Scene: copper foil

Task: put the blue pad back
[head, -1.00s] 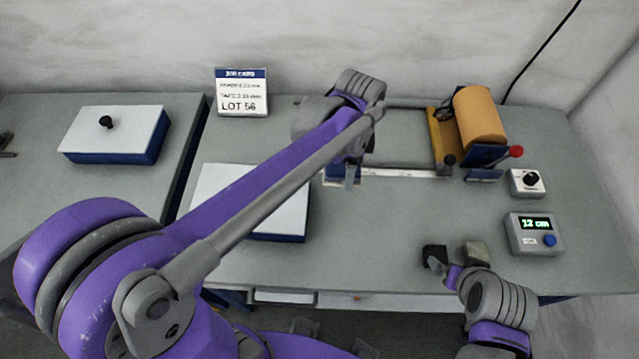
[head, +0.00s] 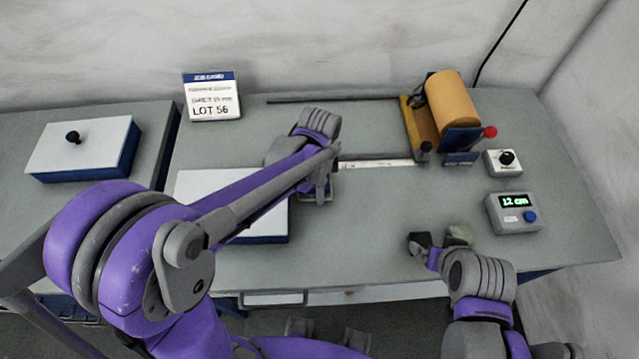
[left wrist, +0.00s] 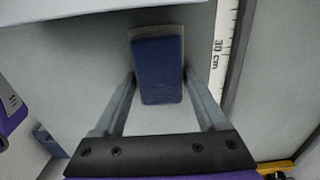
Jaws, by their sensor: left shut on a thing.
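The blue pad (left wrist: 157,72) is a small dark blue block in the left wrist view, with a thin tan edge around its far end. My left gripper (left wrist: 160,78) is shut on it, one finger along each side. In the head view my left gripper (head: 320,188) is low over the table, just left of the ruler's near end, and my arm and hand hide most of the pad. I cannot tell whether the pad touches the surface under it. My right gripper (head: 440,240) is empty near the front right, its fingertips apart.
A white-topped box (head: 210,185) lies partly under my left arm. The ruler (head: 378,163) leads to a copper roll (head: 462,105) on a stand. A display box (head: 514,213) and a dial box (head: 504,162) are at right. A job card (head: 211,98) and a lidded box (head: 85,145) are left.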

